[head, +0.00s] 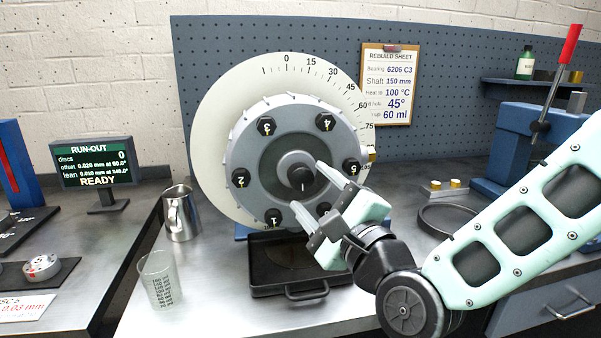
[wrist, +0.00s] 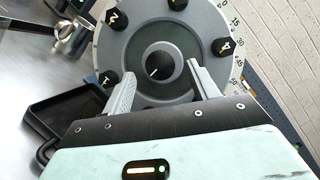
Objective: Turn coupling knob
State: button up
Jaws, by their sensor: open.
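The coupling knob (head: 301,177) is a black round knob with a white pointer line, at the hub of a grey rotor disc (head: 255,155) with numbered black bolts. In the wrist view the knob (wrist: 159,65) sits at the middle of the disc, its white line pointing down and left. My gripper (head: 306,187) is in front of the disc, lower right of the knob. Its fingers are open, and in the wrist view they (wrist: 162,78) reach toward either side of the knob, with gaps showing. One bolt at the lower right is partly hidden by my gripper.
A pale dial plate (head: 215,110) with degree marks stands behind the disc. A black tray (head: 268,290) lies below it. A metal jug (head: 181,215) and a clear measuring cup (head: 158,280) stand left. A dark ring (head: 432,228) lies right, behind my arm. A screen (head: 92,163) reads READY.

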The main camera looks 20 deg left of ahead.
aim_at(303, 180)
jog(key=x, duration=0.5)
jog(key=shift+d, duration=0.1)
jog(key=c, duration=1)
